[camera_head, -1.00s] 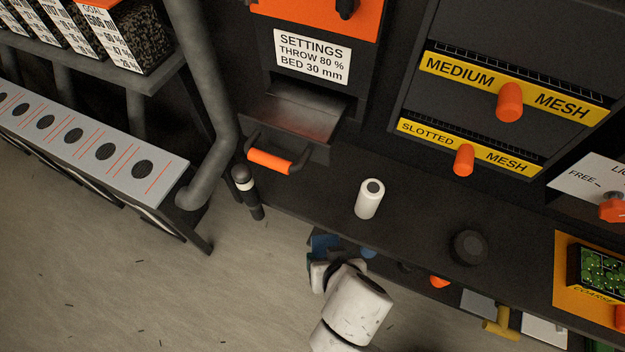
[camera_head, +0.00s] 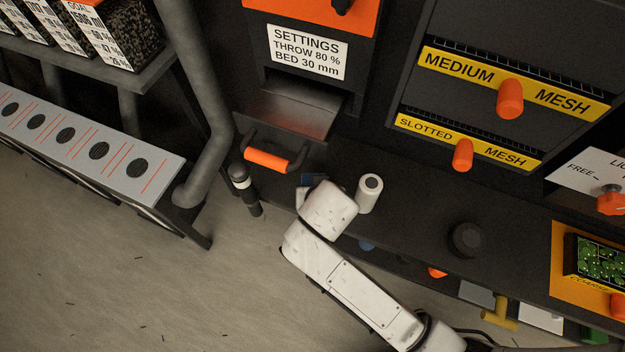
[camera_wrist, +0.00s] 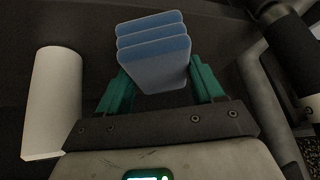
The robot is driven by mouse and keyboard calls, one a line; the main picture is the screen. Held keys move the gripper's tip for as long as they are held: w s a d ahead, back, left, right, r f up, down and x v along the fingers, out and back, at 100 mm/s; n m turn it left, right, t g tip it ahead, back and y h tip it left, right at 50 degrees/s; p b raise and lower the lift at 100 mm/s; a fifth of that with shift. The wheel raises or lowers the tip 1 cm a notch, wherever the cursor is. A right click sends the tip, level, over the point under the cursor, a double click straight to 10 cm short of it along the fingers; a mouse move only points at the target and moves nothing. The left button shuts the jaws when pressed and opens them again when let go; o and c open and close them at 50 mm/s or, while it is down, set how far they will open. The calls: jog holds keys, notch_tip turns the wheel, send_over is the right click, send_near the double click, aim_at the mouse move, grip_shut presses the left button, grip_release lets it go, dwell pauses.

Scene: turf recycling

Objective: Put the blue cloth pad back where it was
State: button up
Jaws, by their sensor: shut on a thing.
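The blue cloth pad (camera_wrist: 155,55), a layered block, is between the green fingers of my gripper (camera_wrist: 158,88) in the wrist view. My gripper is shut on it. In the head view my wrist hides most of the pad, and a small dark blue patch (camera_head: 312,180) shows at its far side. My gripper is over the front part of the dark bench (camera_head: 410,215), left of the white cylinder. I cannot tell whether the pad touches the bench.
The white cylinder (camera_head: 369,193) stands close right of my gripper; it is at the left in the wrist view (camera_wrist: 54,100). A black upright handle (camera_head: 245,188) is to the left. A black round knob (camera_head: 465,239) is farther right.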

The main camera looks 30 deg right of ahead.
jog(key=w, duration=0.1)
jog(key=w+d, duration=0.1)
jog(key=shift+w+r, duration=0.1)
jog(key=shift+w, duration=0.25)
jog(key=shift+x, duration=0.8)
jog(key=shift+s+f, duration=0.1)
jog(key=shift+f, duration=0.1)
jog(key=o, duration=1.2)
